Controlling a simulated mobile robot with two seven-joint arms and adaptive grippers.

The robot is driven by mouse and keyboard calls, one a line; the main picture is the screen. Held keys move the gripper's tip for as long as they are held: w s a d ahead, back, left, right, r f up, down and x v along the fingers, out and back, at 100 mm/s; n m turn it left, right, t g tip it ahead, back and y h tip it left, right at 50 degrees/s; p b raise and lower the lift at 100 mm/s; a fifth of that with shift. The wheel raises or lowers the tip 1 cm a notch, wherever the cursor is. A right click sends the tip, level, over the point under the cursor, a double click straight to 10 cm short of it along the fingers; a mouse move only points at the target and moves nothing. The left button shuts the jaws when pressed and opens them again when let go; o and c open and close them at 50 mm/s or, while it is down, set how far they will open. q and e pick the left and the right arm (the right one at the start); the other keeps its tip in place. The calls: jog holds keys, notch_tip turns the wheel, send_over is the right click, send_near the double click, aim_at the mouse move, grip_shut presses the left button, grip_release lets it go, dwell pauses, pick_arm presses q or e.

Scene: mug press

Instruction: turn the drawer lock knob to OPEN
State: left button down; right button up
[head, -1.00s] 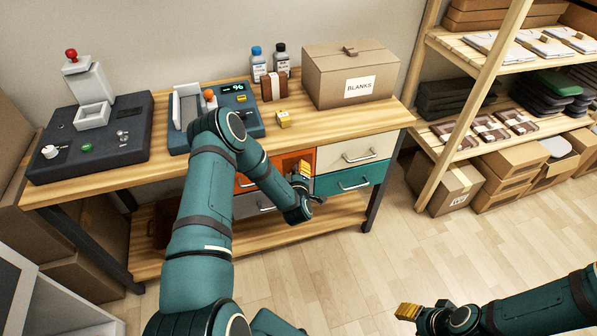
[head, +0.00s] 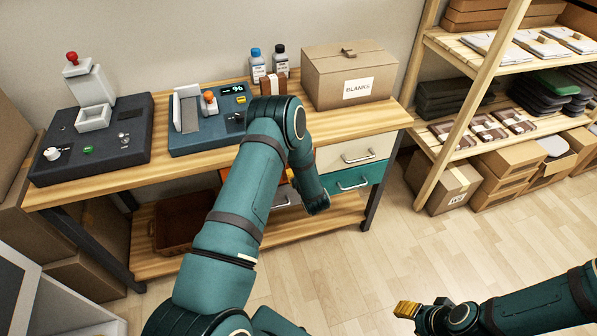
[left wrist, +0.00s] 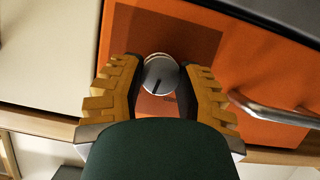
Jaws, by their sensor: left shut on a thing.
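The lock knob (left wrist: 161,76) is a round silver knob with a dark pointer line, on the orange drawer front (left wrist: 262,60). A darker square patch surrounds it, and I cannot read any lettering there. My left gripper (left wrist: 163,70) is shut on the knob, one yellow ridged finger on each side. In the head view my left arm hides the knob and left gripper; only a sliver of orange drawer shows beside it. My right gripper (head: 408,310) is low at the right, over the floor and away from the bench; its finger gap is not clear.
A curved metal drawer handle (left wrist: 268,108) is close to the right finger in the wrist view. Cream (head: 345,155) and teal (head: 362,178) drawers are to the right. The bench top (head: 340,122) carries machines, bottles and a BLANKS box (head: 350,75).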

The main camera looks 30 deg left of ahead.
pick_arm(q)
jog(key=m+g+y, duration=0.2)
jog(key=m, duration=0.1)
jog(key=shift+w+m, duration=0.1)
jog(key=shift+m, duration=0.3)
dwell(0.4)
jog(key=c, duration=0.6)
grip_release()
jog(key=shift+o, duration=0.2)
jog(key=shift+d, duration=0.15)
jog(key=v, duration=1.2)
